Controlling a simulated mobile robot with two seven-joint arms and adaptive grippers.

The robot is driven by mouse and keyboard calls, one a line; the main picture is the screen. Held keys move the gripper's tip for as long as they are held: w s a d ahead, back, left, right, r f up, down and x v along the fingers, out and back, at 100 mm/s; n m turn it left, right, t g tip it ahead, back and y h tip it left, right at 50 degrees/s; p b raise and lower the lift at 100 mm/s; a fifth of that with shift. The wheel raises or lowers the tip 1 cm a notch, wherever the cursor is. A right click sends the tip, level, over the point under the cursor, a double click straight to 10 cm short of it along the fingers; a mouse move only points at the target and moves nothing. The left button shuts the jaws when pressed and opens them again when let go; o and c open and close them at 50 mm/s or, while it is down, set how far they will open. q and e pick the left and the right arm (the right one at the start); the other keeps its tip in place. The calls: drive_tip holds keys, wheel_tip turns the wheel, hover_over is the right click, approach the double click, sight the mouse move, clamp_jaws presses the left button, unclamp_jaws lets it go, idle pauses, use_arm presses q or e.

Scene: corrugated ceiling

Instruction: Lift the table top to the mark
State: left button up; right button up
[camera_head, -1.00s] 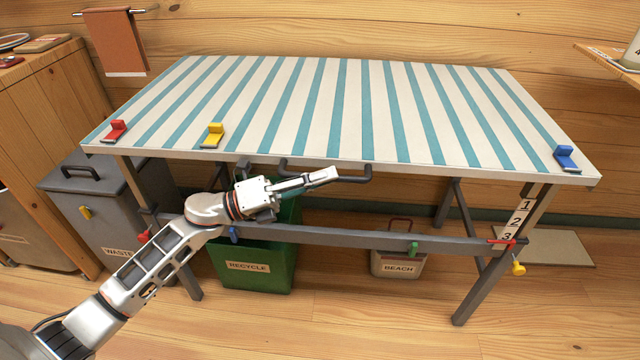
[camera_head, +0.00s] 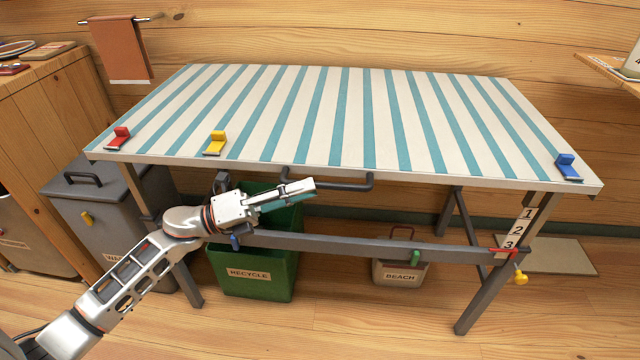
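The table top (camera_head: 345,117), with white and teal stripes, lies level on a grey frame. A dark handle bar (camera_head: 342,187) hangs under its front edge. A red pointer (camera_head: 500,251) lies at mark 3. My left gripper (camera_head: 312,189) is in front of the handle's left part, below the table's edge, and hides some of it. Whether its fingers are apart or closed is unclear, and I cannot tell whether it touches the handle. My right gripper is out of view.
Red (camera_head: 118,139), yellow (camera_head: 215,142) and blue (camera_head: 567,166) clips sit along the front edge. A grey front rail (camera_head: 340,243) crosses below. A yellow knob (camera_head: 520,277) is by the right leg. Green (camera_head: 250,272) and beige (camera_head: 398,271) bins stand underneath.

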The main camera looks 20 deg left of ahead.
use_arm(q)
drive_tip(key=v, duration=0.7)
drive_tip(key=shift+r, duration=0.1)
